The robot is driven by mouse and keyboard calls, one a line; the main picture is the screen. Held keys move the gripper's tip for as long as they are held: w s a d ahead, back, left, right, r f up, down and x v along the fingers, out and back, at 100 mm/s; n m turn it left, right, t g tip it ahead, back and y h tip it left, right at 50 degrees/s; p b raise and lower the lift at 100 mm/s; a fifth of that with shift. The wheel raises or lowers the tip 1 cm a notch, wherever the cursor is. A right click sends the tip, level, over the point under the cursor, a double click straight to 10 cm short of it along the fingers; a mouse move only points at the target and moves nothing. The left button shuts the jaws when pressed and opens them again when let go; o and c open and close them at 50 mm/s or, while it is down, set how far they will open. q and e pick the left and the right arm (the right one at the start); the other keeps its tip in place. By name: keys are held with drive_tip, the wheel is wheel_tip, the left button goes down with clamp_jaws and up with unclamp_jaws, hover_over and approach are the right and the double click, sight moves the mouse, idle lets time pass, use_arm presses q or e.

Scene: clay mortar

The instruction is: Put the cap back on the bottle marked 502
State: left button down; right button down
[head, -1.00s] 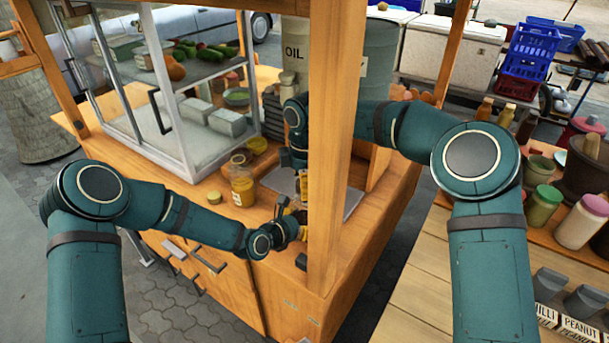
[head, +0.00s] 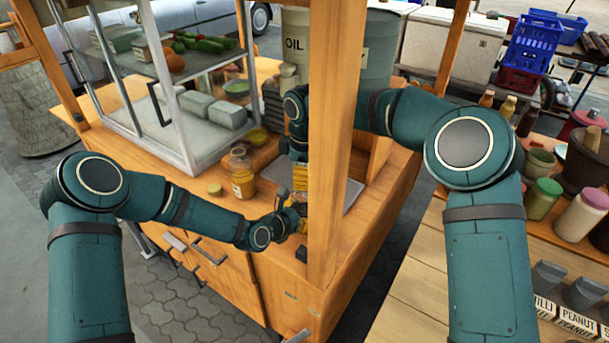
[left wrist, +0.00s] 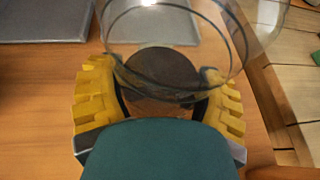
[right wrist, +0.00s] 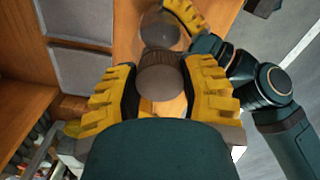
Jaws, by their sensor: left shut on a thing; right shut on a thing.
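My left gripper (left wrist: 158,100) is shut on a clear glass bottle (left wrist: 182,50) with dark brown contents at its bottom. Its open round rim shows close to the camera in the left wrist view. My right gripper (right wrist: 162,90) is shut on a round brown cap (right wrist: 160,82). In the right wrist view the glass bottle (right wrist: 160,30) lies just beyond the cap, beside a yellow finger of my left gripper. I cannot tell whether cap and bottle touch. In the head view the wooden post partly hides both grippers. No 502 marking is readable.
The wooden post (head: 330,150) rises close beside both grippers. A jar with yellow contents (head: 241,175) and a small yellow lid (head: 214,188) stand on the counter to the left. A glass cabinet (head: 180,85) is behind them. A grey metal plate (head: 352,193) lies under the hands.

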drive_tip(key=shift+m, duration=1.1)
drive_tip(key=shift+c, duration=2.4)
unclamp_jaws()
drive_tip(key=shift+r, duration=0.1)
drive_tip(key=shift+r, duration=2.2)
drive_tip(key=o, duration=0.5)
